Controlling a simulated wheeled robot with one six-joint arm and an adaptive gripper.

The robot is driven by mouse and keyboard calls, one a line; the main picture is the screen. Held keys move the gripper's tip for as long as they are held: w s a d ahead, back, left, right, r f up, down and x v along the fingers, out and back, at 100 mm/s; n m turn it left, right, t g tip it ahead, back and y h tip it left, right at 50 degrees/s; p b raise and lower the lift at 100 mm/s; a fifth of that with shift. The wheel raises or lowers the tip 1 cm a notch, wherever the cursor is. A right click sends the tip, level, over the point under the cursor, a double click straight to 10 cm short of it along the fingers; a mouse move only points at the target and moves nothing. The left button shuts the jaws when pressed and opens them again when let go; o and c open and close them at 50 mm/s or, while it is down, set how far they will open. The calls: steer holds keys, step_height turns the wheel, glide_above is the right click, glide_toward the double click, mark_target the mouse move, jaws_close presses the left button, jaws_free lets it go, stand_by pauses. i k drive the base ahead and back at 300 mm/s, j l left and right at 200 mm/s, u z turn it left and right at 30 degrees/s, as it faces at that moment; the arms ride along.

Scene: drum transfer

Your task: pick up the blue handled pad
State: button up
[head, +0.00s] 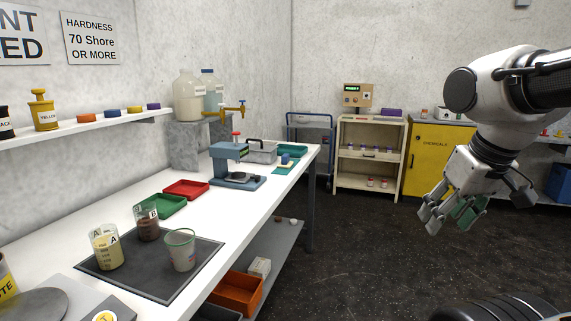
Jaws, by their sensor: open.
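A small blue block-like object (285,158), which looks like the blue handled pad, sits on a flat teal mat (283,168) at the far end of the white bench (235,205). It is small in the head view, and I cannot make out its handle clearly. My gripper (450,216) is at the right, raised over the dark floor, well apart from the bench and the blue object. Its fingers are spread and point down. A green part shows at the right finger; I cannot tell whether it belongs to the gripper.
A blue-grey press (232,165), a grey bin (262,153) and a teal tray (292,150) stand near the blue object. Red (186,189) and green (163,206) trays and several cups are nearer. A shelf cart (368,160) and yellow cabinet (426,158) stand behind. The middle floor is clear.

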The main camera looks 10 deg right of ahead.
mark_target(284, 163)
steer(key=i+l+u, duration=0.15)
steer(key=i+l, duration=0.15)
steer(key=i+l+u, duration=0.15)
steer(key=i+l, duration=0.25)
steer(key=i+l+u, duration=0.15)
steer(key=i+l, duration=0.25)
steer(key=i+l+u, duration=0.15)
steer(key=i+l, duration=0.3)
steer(key=i+l+u, duration=0.15)
steer(key=i+l, duration=0.2)
steer(key=l, duration=0.15)
steer(key=i+l+u, duration=0.15)
steer(key=i+l, duration=0.15)
steer(key=l, duration=0.25)
